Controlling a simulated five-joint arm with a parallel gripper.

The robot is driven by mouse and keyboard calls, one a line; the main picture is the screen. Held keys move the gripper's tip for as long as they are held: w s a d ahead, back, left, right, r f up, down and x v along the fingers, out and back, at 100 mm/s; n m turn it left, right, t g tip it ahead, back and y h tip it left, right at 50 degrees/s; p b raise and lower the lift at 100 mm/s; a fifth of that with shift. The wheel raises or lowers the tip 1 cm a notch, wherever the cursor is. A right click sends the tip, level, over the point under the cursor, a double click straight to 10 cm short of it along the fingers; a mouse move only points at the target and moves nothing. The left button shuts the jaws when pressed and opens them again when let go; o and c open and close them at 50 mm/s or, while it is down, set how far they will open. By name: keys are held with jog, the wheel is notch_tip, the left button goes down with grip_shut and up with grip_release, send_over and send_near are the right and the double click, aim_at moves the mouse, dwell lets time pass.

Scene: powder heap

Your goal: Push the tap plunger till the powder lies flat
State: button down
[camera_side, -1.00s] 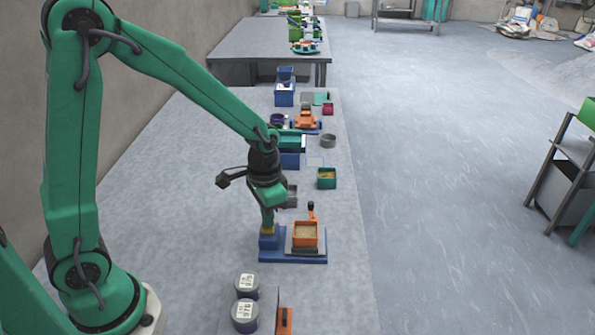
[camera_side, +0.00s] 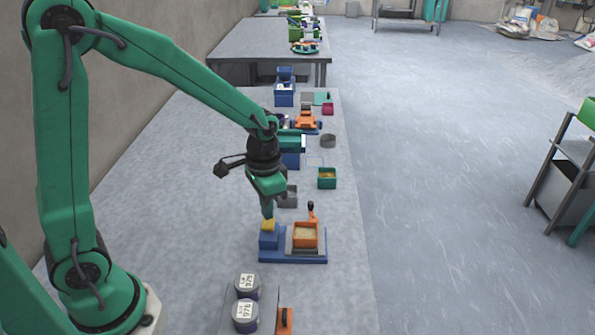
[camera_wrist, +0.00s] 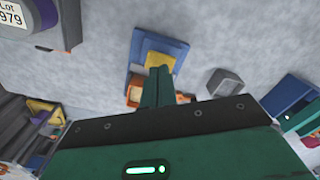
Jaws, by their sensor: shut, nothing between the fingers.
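The tap plunger is a yellow cap (camera_side: 267,226) on a blue block (camera_side: 268,241) at the left of a blue base. It also shows in the wrist view as a yellow top (camera_wrist: 163,59). My gripper (camera_side: 267,215) is shut and empty, its tip just above the yellow cap. In the wrist view my shut fingers (camera_wrist: 160,72) overlap its lower edge. An orange tray (camera_side: 305,246) stands on the base beside the plunger and holds pale tan powder (camera_side: 305,231). The powder's surface is too small to judge for flatness. My fingers hide part of the tray in the wrist view.
A dark-handled orange piece (camera_side: 311,211) rises behind the tray. Two labelled jars (camera_side: 246,285) stand at the front. A grey container (camera_side: 288,197) and a green box of yellow material (camera_side: 327,178) lie beyond. The bench left of the base is clear.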

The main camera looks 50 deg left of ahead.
aim_at(268, 222)
jog(key=shift+f, duration=1.55)
dwell(0.5)
jog(key=shift+r, duration=1.55)
jog(key=shift+f, duration=1.45)
jog(key=shift+r, duration=1.45)
jog(key=shift+r, duration=0.1)
jog(key=shift+r, duration=2.9)
jog(key=shift+r, duration=0.1)
